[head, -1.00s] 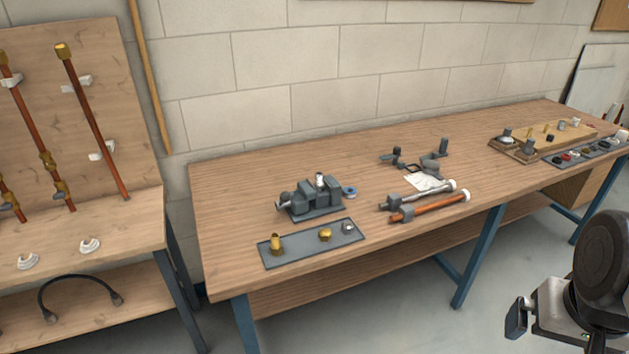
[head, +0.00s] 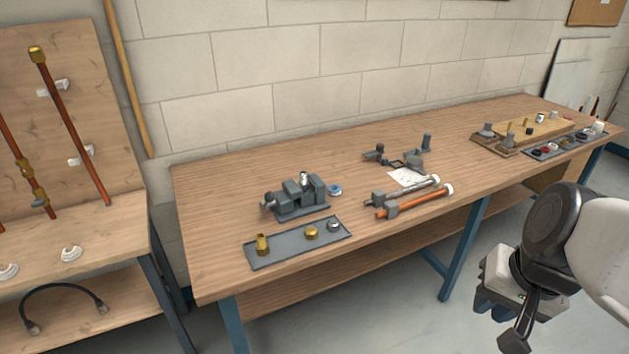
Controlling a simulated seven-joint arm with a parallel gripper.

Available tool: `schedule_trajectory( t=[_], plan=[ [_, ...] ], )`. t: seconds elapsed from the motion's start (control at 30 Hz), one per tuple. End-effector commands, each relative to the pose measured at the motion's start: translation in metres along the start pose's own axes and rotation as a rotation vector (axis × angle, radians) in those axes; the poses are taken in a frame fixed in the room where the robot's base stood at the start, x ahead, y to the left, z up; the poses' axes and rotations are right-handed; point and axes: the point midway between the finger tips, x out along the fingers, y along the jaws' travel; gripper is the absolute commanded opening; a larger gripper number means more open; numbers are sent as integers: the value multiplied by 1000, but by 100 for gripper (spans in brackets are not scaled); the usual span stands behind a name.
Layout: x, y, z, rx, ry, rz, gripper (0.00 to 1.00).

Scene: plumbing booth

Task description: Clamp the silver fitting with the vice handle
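The grey vice (head: 299,199) stands on the wooden workbench, left of its middle. A silver fitting (head: 305,181) stands upright at the vice's jaws; I cannot tell how tightly the jaws hold it. The vice handle (head: 268,202) appears at the vice's left end, small and hard to make out. Another small silver piece (head: 333,225) sits on the flat grey tray (head: 285,251) in front of the vice. My gripper (head: 500,308) is at the lower right, off the front of the bench and far from the vice. Its finger opening is not clear.
Brass fittings (head: 311,232) share the tray. A blue-and-white roll (head: 335,190) lies right of the vice. Pipes (head: 413,202) in holders lie farther right. More trays of parts (head: 560,146) are at the far right. The bench left of the vice is clear.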

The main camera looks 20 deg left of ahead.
Motion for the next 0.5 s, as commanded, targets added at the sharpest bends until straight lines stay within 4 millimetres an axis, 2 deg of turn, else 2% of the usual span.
schedule_trajectory(
  t=[0.03, 0.1, 0.5],
  plan=[
    [8, -12, -5, 27, -24, -43, 11],
    [16, -30, -11, 73, -54, -110, 1],
    [63, -134, -51, 379, -240, -456, 0]
  ],
)
